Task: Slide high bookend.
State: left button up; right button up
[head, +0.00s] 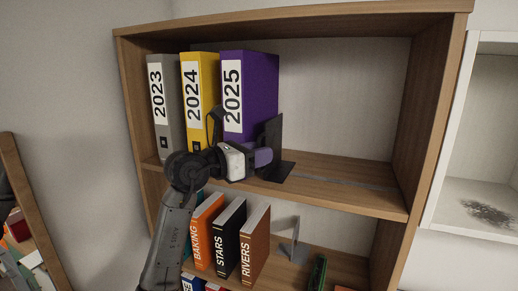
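The high bookend (274,137) is a dark L-shaped plate standing upright on the upper shelf, right of the purple 2025 binder (250,80). Its flat foot (277,174) lies on the shelf board. My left gripper (240,152) is in front of the lower part of the purple binder, close to the bookend's left side. Whether it touches the bookend is unclear. Its fingers blend with the dark shapes there, so I cannot tell how far they are apart. My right gripper is not in view.
A yellow 2024 binder (198,80) and a grey 2023 binder (157,125) stand left of the purple one. The upper shelf (355,190) is clear to the right of the bookend. Below stand several books and a grey lower bookend (293,246).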

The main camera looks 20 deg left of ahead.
pick_arm(q)
jog(key=shift+w+d, duration=0.1)
jog(key=shift+w, duration=0.05)
jog(key=shift+c, duration=0.5)
grip_shut()
